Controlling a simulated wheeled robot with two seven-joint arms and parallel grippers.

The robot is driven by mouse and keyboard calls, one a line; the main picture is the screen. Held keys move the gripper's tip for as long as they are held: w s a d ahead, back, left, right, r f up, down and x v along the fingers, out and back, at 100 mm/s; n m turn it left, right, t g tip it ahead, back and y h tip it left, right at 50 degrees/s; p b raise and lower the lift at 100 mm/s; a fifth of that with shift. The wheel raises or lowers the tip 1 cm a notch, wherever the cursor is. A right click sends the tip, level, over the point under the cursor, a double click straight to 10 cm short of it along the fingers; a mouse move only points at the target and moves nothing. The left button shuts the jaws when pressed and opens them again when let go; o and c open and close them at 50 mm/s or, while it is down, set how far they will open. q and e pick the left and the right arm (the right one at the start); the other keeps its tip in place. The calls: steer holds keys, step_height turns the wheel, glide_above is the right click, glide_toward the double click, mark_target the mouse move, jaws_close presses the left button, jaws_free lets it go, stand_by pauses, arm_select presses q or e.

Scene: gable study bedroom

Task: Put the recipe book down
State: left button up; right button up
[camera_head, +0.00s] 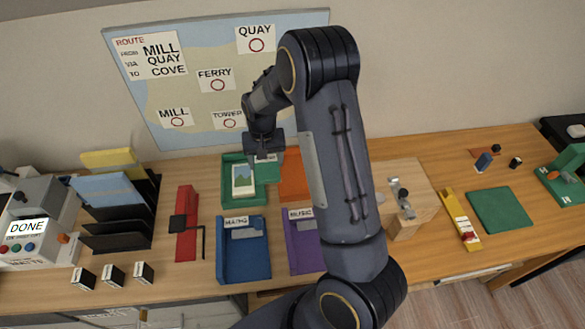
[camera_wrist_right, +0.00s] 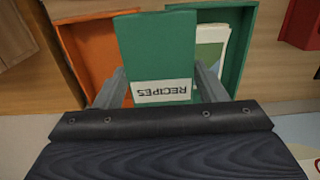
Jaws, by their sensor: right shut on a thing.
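The recipe book is green with a white RECIPES label; it shows in the right wrist view (camera_wrist_right: 158,48) and in the head view (camera_head: 268,173). My right gripper (camera_head: 264,156) is shut on its labelled end, with a finger on each side in the wrist view (camera_wrist_right: 157,88). The book is over the right part of the green tray (camera_head: 228,193), near the orange tray's edge. I cannot tell whether it touches the tray floor. My left gripper is not in view.
A picture card (camera_head: 244,181) lies in the green tray, left of the book. The orange tray (camera_head: 291,184) is on the right, partly behind my arm. Blue (camera_head: 243,260) and purple (camera_head: 301,250) trays stand in front. A red stand (camera_head: 186,225) is at the left.

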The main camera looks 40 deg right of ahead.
steer(key=d+f+b, duration=0.1)
steer(key=d+f, duration=0.2)
steer(key=d, duration=0.2)
steer(key=b, duration=0.4)
glide_above(297, 175)
steer(key=f, duration=0.5)
steer(key=shift+a, duration=0.4)
steer(key=shift+d+f+b, duration=0.15)
steer(key=shift+f+b, duration=0.4)
steer(key=shift+f, duration=0.35)
steer(key=shift+d+f+b, duration=0.15)
steer(key=shift+f+b, duration=0.35)
steer(key=shift+f, duration=0.35)
steer(key=shift+f, duration=0.25)
steer(key=o, duration=1.1)
